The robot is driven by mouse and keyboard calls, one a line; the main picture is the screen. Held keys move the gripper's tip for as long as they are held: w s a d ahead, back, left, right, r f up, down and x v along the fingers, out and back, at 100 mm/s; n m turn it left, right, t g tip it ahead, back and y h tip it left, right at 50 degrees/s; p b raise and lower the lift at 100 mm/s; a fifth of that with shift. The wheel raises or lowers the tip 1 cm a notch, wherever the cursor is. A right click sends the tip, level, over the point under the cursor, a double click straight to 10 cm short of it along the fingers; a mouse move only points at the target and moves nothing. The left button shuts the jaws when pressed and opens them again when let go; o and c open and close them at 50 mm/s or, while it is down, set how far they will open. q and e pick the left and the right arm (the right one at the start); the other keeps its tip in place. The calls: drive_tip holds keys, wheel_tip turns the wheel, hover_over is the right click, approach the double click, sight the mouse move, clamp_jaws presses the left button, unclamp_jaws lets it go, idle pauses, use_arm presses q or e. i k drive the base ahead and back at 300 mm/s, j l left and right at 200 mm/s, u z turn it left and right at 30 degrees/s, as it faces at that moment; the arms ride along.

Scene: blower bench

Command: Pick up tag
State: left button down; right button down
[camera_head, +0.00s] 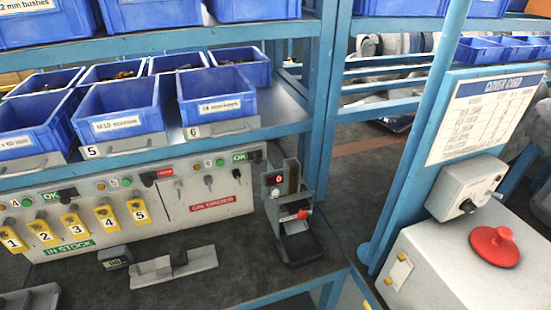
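Several yellow numbered tags hang in a row on the grey panel (185,210) above the green IN STOCK label (69,247). They are tag 1 (12,240), tag 2 (43,233), tag 3 (75,226), tag 4 (107,218) and tag 5 (139,211). The hooks above the red ON ORDER label (212,202) carry no yellow tag. Neither of my grippers shows in the head view.
Blue bins (117,125) fill the shelf above the panel. A black-and-grey device (292,215), a grey block (175,268) and a small dark box (115,258) stand on the dark bench. A blue post and a cabinet with a red knob (494,246) stand at right.

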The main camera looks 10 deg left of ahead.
sight(140, 215)
drive_tip(key=u, duration=1.5)
drive_tip(key=j+z, duration=0.25)
drive_tip(key=z, duration=0.2)
drive_tip(key=k+j+z, duration=0.15)
drive_tip(key=z, duration=0.25)
drive_tip(key=k+j+z, duration=0.1)
drive_tip(key=j+z, duration=0.15)
drive_tip(key=z, duration=0.2)
